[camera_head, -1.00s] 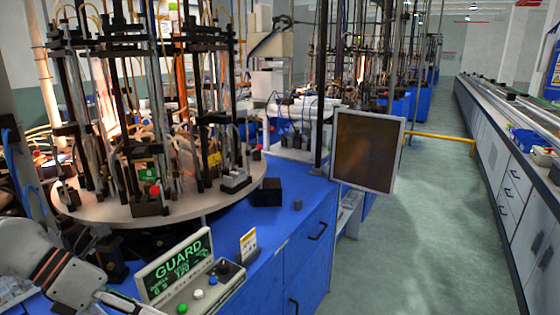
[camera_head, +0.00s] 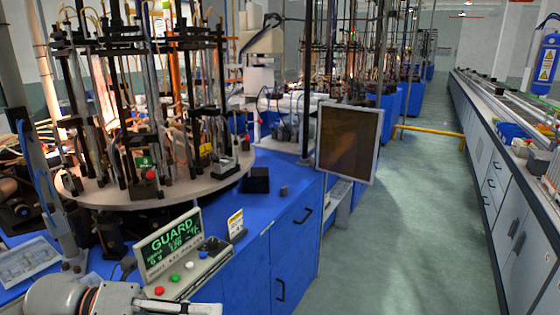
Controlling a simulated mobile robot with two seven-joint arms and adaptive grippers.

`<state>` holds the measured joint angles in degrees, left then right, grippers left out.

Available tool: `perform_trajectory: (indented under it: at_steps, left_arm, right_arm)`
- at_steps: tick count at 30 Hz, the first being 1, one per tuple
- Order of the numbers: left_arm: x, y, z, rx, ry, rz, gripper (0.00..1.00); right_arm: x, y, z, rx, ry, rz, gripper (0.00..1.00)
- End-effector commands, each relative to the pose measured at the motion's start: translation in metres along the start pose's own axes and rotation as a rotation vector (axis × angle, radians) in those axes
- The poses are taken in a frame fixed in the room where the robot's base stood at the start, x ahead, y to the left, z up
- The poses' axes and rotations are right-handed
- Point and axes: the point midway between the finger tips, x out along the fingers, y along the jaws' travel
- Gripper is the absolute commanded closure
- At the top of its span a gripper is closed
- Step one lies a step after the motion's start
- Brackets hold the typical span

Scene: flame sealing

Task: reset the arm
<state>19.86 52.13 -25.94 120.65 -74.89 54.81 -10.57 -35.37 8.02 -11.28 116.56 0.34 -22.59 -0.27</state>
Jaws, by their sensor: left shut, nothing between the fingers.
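My left gripper (camera_head: 205,308) is at the bottom edge, pointing right, just in front of the control box. It is shut with nothing in it, and part of it is cut off by the frame. The control box (camera_head: 205,270) has a green-lit "GUARD" display (camera_head: 171,245) and red, green, white and dark buttons. My right gripper is not in view.
A round turntable (camera_head: 110,193) with upright rods and glass tubes stands behind the box on a blue bench (camera_head: 255,225). A small black block (camera_head: 256,180) and a yellow-white sign (camera_head: 236,224) are on the bench.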

Motion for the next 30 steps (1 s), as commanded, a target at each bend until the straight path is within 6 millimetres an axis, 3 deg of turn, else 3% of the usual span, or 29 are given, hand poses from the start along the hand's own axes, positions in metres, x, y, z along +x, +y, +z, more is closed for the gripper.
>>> perform_trajectory:
  at_steps: [4, 7, 10, 13, 17, 21, 27, 30]
  left_arm:
    - [0.016, -0.002, 0.016, -0.286, -0.239, -0.218, 1.00]
    - [0.012, 0.017, 0.028, -0.512, -0.427, -0.325, 1.00]
    - [0.001, 0.057, 0.031, -0.761, -0.625, -0.394, 1.00]
    - [-0.013, 0.112, 0.014, -1.026, -0.824, -0.423, 1.00]
    - [-0.028, 0.185, -0.037, -1.357, -1.053, -0.409, 1.00]
    - [-0.036, 0.244, -0.110, -1.654, -1.240, -0.353, 1.00]
    - [-0.036, 0.284, -0.199, -1.938, -1.394, -0.273, 1.00]
    - [-0.035, 0.291, -0.222, -2.006, -1.428, -0.246, 1.00]
  right_arm:
    - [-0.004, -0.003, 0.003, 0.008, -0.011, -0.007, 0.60]
    - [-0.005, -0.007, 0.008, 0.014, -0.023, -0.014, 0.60]
    - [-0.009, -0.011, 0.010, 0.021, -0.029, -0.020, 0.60]
    - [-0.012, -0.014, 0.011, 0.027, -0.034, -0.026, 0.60]
    - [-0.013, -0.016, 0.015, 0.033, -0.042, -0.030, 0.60]
    - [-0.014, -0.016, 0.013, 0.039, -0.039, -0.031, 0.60]
    - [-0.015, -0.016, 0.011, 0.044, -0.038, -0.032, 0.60]
    - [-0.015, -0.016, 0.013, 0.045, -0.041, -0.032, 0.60]
